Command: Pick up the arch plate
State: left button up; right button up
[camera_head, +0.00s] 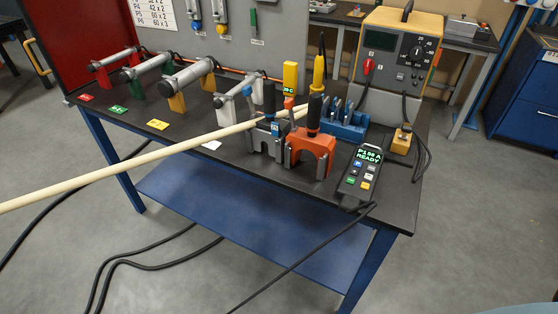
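An orange arch-shaped piece (322,146) stands upright near the table's front right, with a black handle (314,112) rising from it. A grey arch-shaped piece (258,139) with a similar black handle (269,98) stands just to its left. I cannot tell which of these two the arch plate is. The end of a long pale rod (120,166) lies across the picture just behind or above the two pieces; I cannot tell whether it touches them. Neither of my grippers shows in the head view.
The dark table (240,180) holds several coil stands at the left, a blue tool holder (345,124), a handheld unit with a green screen (363,171) and a yellow meter box (399,48). Black cables (160,265) trail over the floor. The pale rod crosses the left front.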

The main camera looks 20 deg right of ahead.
aim_at(257, 135)
jog(key=z, duration=0.6)
jog(key=i, duration=1.05)
jog(key=z, duration=0.05)
